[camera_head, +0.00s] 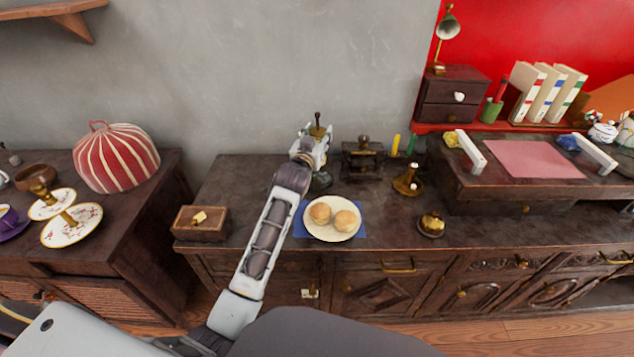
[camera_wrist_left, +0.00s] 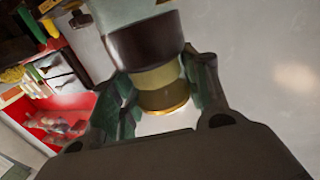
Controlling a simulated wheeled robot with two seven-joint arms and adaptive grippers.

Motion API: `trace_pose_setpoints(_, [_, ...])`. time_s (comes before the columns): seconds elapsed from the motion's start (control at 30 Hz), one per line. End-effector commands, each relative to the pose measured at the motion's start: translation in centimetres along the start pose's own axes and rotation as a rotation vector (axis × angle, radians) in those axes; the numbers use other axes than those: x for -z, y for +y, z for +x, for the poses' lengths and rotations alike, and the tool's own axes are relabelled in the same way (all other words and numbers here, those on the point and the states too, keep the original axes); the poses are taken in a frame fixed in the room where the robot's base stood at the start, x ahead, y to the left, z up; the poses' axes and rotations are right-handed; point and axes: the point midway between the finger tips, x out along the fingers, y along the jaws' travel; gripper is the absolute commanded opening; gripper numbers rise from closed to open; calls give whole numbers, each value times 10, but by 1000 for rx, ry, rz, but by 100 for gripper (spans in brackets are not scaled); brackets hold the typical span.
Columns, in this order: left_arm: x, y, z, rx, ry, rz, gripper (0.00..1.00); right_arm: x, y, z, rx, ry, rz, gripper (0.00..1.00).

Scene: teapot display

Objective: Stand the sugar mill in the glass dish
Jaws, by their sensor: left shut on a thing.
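My left gripper (camera_head: 318,146) is at the back of the middle cabinet, near the wall. It is shut on the sugar mill (camera_head: 317,128), whose brass top and dark knob show above the fingers. In the left wrist view the mill (camera_wrist_left: 158,78) fills the space between the fingers (camera_wrist_left: 160,95), with dark brown and brass bands. A dark, glossy round shape (camera_head: 321,181) shows just below the gripper; I cannot tell whether it is the glass dish or part of the mill. My arm hides much of that spot. My right gripper is not in view.
A plate (camera_head: 332,233) with two buns lies on a blue mat in front of the gripper. A wooden box (camera_head: 201,222) stands left, a dark mill-like box (camera_head: 362,157) and a brass stand (camera_head: 407,181) right. The cabinet top between box and arm is clear.

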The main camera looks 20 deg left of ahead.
Motion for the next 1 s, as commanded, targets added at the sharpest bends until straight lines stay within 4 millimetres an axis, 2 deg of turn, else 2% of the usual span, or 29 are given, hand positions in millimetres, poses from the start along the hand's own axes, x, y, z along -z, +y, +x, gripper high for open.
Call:
trace_pose_setpoints(0.17, [-8, 0, 0, 0, 1, 0, 10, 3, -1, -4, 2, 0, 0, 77])
trace_pose_setpoints(0.4, [-37, 0, 0, 0, 0, 0, 10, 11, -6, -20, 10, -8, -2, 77])
trace_pose_setpoints(0.6, [-54, 0, 0, 0, 2, 0, 10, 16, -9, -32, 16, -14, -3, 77])
trace_pose_setpoints(1.0, [-57, 0, 0, -1, 3, 0, 10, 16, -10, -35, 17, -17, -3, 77])
